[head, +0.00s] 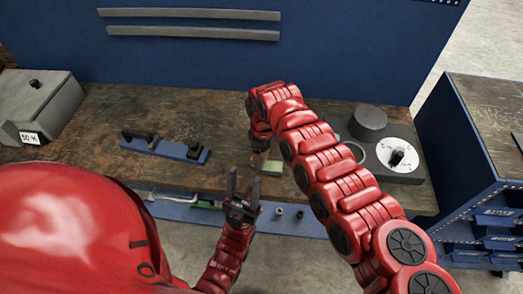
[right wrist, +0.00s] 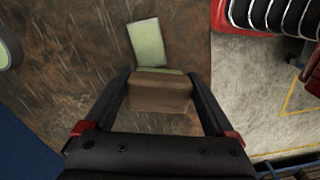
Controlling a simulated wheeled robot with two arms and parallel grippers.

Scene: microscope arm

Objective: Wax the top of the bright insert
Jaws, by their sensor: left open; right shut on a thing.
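A pale green flat piece, the likely bright insert (right wrist: 147,42), lies on the brown worktop in the right wrist view. It also shows in the head view (head: 272,168), beside my right gripper. My right gripper (right wrist: 162,95) is shut on a brown block (right wrist: 160,94). A green strip (right wrist: 160,71) shows along the block's far edge; I cannot tell whether it belongs to the block. The block sits close to the pale piece; contact is unclear. My left gripper (head: 244,182) is open and empty at the worktop's front edge, fingers pointing up the picture.
On the worktop (head: 95,150) stand a grey box labelled 50 (head: 48,105), a blue bar with dark handles (head: 165,148), and a dark round device with a white dial (head: 397,158). A blue drawer cabinet (head: 480,170) stands at right. The worktop between bar and box is clear.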

